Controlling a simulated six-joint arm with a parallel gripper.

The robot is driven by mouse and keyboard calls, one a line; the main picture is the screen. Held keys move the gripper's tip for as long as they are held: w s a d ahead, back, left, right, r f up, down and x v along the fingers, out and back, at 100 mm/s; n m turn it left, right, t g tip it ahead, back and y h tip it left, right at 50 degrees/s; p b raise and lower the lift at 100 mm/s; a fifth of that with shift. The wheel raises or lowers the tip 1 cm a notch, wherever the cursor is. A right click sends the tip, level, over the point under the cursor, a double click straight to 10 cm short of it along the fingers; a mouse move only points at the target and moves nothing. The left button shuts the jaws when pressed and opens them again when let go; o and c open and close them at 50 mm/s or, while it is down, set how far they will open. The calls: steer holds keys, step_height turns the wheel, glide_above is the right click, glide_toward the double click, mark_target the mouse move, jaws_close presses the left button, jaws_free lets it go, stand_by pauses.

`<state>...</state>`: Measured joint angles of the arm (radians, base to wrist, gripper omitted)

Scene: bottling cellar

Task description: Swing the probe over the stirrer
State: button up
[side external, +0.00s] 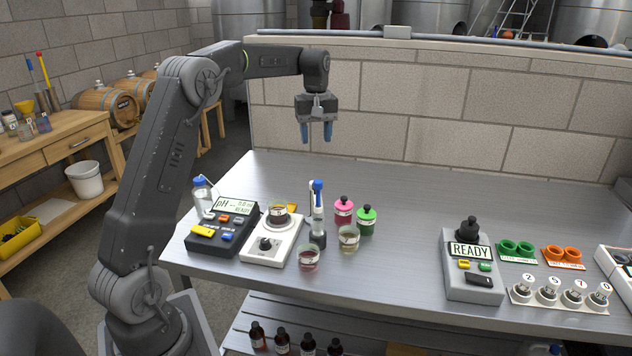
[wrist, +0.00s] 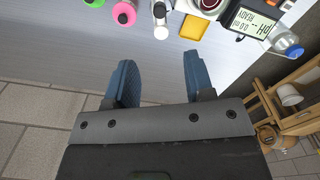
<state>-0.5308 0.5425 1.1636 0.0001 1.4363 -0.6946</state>
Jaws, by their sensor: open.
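The probe (side external: 317,200), a slim pale stick with a blue top, stands upright in a dark holder on the steel bench. The stirrer (side external: 266,250) is a white box with a black knob, left of the probe. A beaker (side external: 279,216) sits on its plate. The pH meter (side external: 222,232) stands left of the stirrer and reads READY. My gripper (side external: 316,134) is open and empty, pointing down, high above the bench behind the probe. In the wrist view, the probe (wrist: 160,20) shows at the top edge, beyond the open jaws (wrist: 158,78).
Pink (side external: 343,212) and green (side external: 366,220) bottles stand right of the probe. Two small beakers, one with reddish liquid (side external: 309,258) and one pale (side external: 349,239), stand near it. A clear blue-capped bottle (side external: 203,195) stands behind the meter. The middle bench is clear up to a READY box (side external: 470,287).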

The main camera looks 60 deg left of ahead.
step_height(320, 180, down, 13)
steer(key=shift+f, duration=0.15)
stand_by(0.4)
jaws_close()
stand_by(0.3)
